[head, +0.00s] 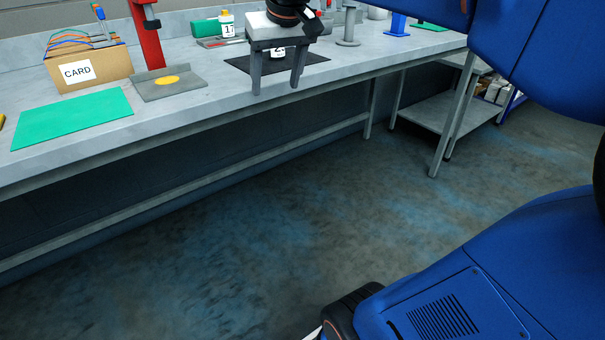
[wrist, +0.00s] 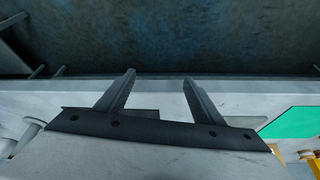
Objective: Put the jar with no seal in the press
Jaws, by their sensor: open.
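A white jar (head: 227,27) with a label starting with 1 stands at the back of the bench. A second white jar (head: 278,53), labelled 2, shows between my gripper's fingers, partly hidden behind the gripper. Whether either jar has a seal cannot be made out. A red upright (head: 148,35) with a grey base plate (head: 190,88) and a yellow disc stands on the left; it may be the press. My gripper (head: 276,88) is open, fingers down, near the bench's front edge. In the wrist view its fingers (wrist: 159,84) are apart with no jar between them.
A black mat (head: 312,67) lies below my gripper. A cardboard box (head: 110,70) marked CARD and a green mat (head: 70,118) are on the left. A grey stand (head: 348,28) and blue stand (head: 397,24) are to the right. The floor in front is clear.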

